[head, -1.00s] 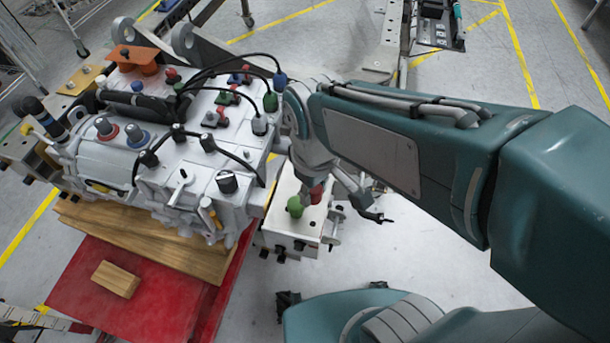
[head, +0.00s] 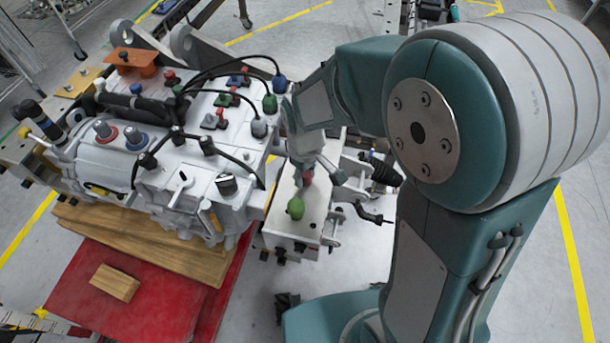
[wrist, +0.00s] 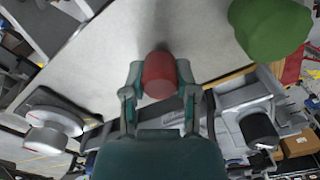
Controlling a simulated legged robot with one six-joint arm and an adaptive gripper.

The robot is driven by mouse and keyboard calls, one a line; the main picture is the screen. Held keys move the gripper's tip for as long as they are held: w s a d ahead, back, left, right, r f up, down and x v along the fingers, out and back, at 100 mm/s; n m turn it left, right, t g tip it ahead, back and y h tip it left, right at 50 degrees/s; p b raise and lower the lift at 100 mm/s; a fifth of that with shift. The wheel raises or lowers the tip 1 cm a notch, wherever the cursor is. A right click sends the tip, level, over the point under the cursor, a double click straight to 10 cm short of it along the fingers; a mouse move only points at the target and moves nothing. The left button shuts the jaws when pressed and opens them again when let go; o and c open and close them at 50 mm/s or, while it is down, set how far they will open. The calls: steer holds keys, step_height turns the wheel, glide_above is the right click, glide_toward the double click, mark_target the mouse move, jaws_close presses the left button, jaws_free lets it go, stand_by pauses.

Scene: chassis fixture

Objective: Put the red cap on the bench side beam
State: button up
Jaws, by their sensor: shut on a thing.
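The red cap (wrist: 159,75) is between my fingertips in the wrist view, over the pale top of a box-shaped side beam. My gripper (wrist: 160,82) is shut on it. In the head view the red cap (head: 307,179) shows small beside my gripper (head: 309,172), partly hidden by the fingers. The side beam (head: 284,227) stands right of the chassis, with its light top facing up. I cannot tell whether the cap touches that top. A green cap (head: 296,208) sits on the beam nearer the front; it also shows in the wrist view (wrist: 268,28).
The chassis block (head: 180,160) with cables and coloured plugs fills the left. A wooden block (head: 115,282) lies on a red platform (head: 165,300) at the lower left. A black-handled rod (head: 380,170) sticks out right of the beam. Clear floor shows farther right.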

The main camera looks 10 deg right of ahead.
mark_target(306, 174)
steer(key=shift+f, duration=0.4)
steer(key=shift+f, duration=0.1)
steer(key=o, duration=0.7)
step_height(306, 174, up, 12)
steer(key=shift+r, duration=0.1)
steer(key=shift+s, duration=0.1)
stand_by(0.5)
